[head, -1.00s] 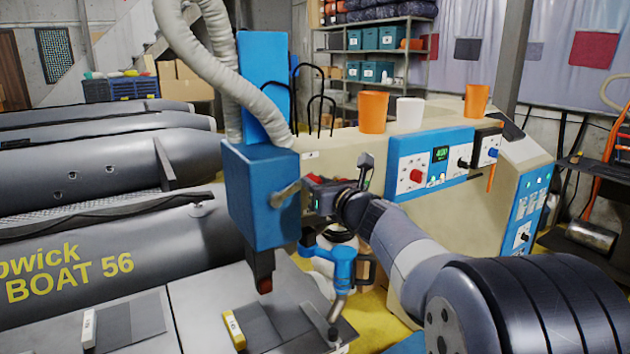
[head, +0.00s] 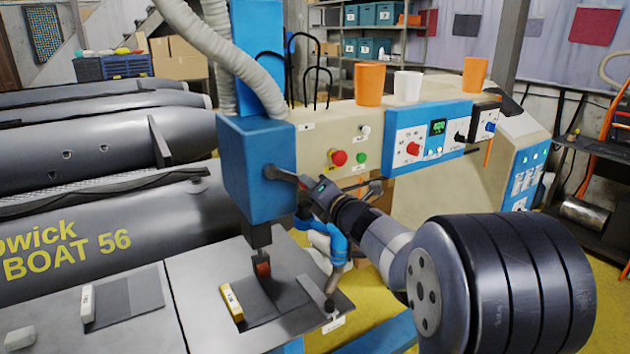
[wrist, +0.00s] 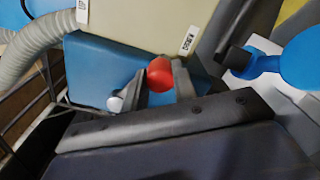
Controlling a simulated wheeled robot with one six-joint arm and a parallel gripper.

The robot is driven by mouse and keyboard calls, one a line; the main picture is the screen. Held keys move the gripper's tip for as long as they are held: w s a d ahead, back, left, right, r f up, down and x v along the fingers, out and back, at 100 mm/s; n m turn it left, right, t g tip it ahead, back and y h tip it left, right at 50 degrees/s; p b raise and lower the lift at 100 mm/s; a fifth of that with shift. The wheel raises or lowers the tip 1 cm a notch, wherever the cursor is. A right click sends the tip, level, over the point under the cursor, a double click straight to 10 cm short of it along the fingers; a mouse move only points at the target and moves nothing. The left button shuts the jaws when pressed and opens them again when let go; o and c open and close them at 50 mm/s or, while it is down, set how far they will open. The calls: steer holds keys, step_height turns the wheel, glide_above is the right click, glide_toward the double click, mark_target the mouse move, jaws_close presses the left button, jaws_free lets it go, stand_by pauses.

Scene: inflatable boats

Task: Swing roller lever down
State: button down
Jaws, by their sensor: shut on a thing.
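The roller lever (head: 278,174) is a grey arm on the side of the blue machine head (head: 245,190). It points right and slightly down. My gripper (head: 306,184) is at its outer end. In the wrist view a red knob (wrist: 160,74) sits between my gripper's two grey fingers (wrist: 162,84), which are shut on it. A silver round part (wrist: 115,103) shows beside the left finger. The dark red roller (head: 263,267) hangs on a dark post below the head, over the dark strip (head: 278,296); I cannot tell if it touches.
A blue curved arm (head: 338,240) stands below my gripper. The cream machine body (head: 385,125) with its red button (head: 338,157) and blue control panel (head: 412,140) is behind. Orange and white cups (head: 408,86) stand on top. Grey boat tubes (head: 90,155) fill the left.

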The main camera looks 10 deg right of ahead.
steer(key=shift+s+a+f+m, duration=0.1)
steer(key=shift+a+f+m, duration=0.2)
steer(key=shift+f+m, duration=0.35)
steer(key=c, duration=1.1)
jaws_free()
steer(key=shift+r, duration=0.1)
steer(key=shift+c, duration=0.2)
steer(key=shift+s, duration=0.1)
steer(key=b+v, duration=0.1)
steer(key=v, duration=0.9)
steer(key=shift+s, duration=0.3)
steer(key=shift+d, duration=0.1)
